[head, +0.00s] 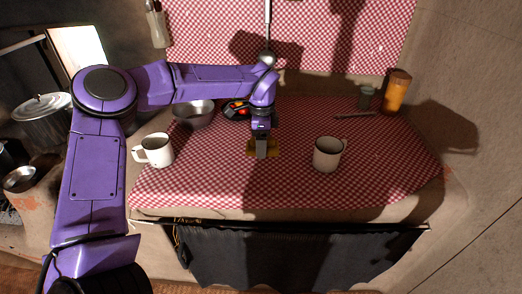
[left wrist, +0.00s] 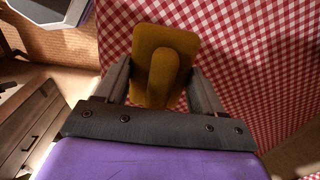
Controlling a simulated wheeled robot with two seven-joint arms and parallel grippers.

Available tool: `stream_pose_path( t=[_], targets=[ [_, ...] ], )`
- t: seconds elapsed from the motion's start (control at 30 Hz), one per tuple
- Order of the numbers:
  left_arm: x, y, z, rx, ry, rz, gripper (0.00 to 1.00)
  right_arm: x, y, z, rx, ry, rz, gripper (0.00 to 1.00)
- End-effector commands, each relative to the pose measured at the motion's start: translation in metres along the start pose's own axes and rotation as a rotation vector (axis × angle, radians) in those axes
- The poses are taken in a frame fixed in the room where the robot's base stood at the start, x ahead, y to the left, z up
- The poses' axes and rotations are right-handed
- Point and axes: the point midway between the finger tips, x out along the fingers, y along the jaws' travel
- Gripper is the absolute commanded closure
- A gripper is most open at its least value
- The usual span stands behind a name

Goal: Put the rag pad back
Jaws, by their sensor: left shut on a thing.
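The rag pad (left wrist: 142,45) is a mustard-yellow slab with a raised rounded grip along its middle. In the left wrist view it sits between the two fingers of my left gripper (left wrist: 160,85), which is shut on it. In the head view the pad (head: 275,148) shows as a small yellow piece at both sides of my left gripper (head: 262,153), over the middle of the checked cloth. The gripper points down and hides the pad's middle. I cannot tell whether the pad touches the cloth. My right gripper is not in view.
The red-and-white checked cloth (head: 225,185) covers the counter. White mugs stand left (head: 159,150) and right (head: 326,155) of the pad. A metal bowl (head: 194,114) and a dark dish with glowing red pieces (head: 236,110) are behind. An orange tumbler (head: 396,92) stands back right.

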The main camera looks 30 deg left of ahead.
Motion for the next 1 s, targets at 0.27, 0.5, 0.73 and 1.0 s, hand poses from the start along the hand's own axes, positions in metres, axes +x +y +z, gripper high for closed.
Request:
stream_pose_path(
  t=[0.27,0.5,0.73,1.0],
  targets=[
    [0.049,-0.042,0.004,0.001,-0.001,0.001,0.60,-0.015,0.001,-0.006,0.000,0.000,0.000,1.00],
    [0.082,-0.049,0.004,0.004,-0.002,0.002,0.60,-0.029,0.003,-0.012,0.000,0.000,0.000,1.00],
    [0.090,-0.049,0.004,0.003,0.000,-0.001,0.60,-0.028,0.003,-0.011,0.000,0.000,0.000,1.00],
    [0.093,-0.049,0.004,0.003,0.000,0.000,0.09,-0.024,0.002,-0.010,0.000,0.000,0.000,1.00]
  ],
)
